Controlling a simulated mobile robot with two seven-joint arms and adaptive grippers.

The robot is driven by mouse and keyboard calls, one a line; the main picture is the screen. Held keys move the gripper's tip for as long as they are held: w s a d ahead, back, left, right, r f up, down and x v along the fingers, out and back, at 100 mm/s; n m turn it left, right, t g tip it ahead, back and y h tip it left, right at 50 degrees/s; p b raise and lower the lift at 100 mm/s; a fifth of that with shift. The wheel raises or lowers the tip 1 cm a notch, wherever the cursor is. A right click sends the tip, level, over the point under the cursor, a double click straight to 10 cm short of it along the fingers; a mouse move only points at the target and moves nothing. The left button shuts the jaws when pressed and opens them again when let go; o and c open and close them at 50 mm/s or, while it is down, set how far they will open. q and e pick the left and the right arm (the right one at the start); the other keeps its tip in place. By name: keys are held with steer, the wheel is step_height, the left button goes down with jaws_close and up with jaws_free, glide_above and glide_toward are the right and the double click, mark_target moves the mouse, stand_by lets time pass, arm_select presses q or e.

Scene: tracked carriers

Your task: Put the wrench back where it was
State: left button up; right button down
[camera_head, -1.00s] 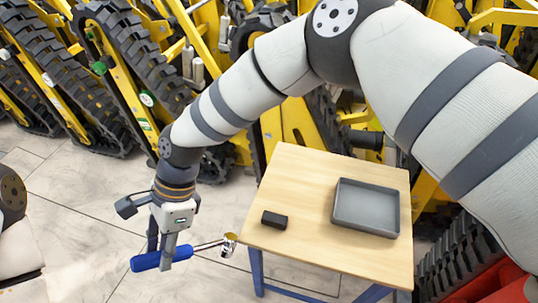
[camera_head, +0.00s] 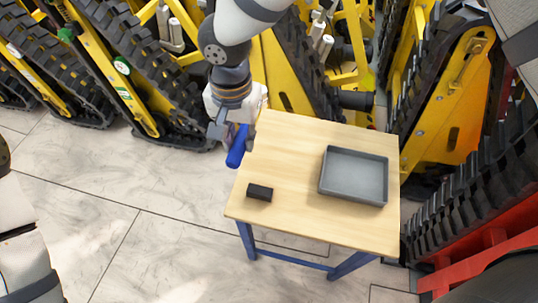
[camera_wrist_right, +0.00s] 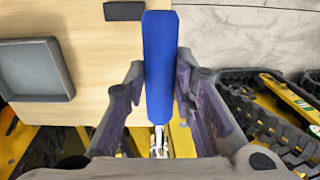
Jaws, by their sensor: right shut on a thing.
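The wrench shows its blue handle (camera_head: 238,146) beside the left edge of the table in the head view. In the right wrist view the blue handle (camera_wrist_right: 159,70) stands between the two fingers, with part of its metal shaft below it. The wrench's head is hidden. My right gripper (camera_head: 230,128) is shut on the handle, near the table's back left corner. Its fingers also show in the right wrist view (camera_wrist_right: 160,90). A grey tray (camera_head: 324,178) sits on the right part of the wooden table (camera_head: 285,225). My left gripper is out of view.
A small black block (camera_head: 259,192) lies near the table's front left corner. Yellow tracked carriers (camera_head: 445,95) stand close behind and to the right of the table. The tabletop between block and tray is bare. Open tiled floor (camera_head: 120,210) lies to the left.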

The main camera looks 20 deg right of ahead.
steer(key=d+f, duration=0.1)
steer(key=f, duration=0.1)
steer(key=s+d+f, duration=0.2)
steer(key=d+f, duration=0.1)
steer(key=shift+s+d+f, duration=0.1)
steer(key=shift+s+f, duration=0.05)
steer(key=shift+f, duration=0.2)
step_height(320, 180, down, 4)
steer(key=shift+s+d+r+b, duration=0.1)
steer(key=shift+d+r+b, duration=0.1)
steer(key=shift+b, duration=0.15)
steer(key=c, duration=1.3)
jaws_free()
steer(key=shift+a, duration=0.1)
steer(key=shift+c, duration=0.2)
steer(key=shift+r, duration=0.1)
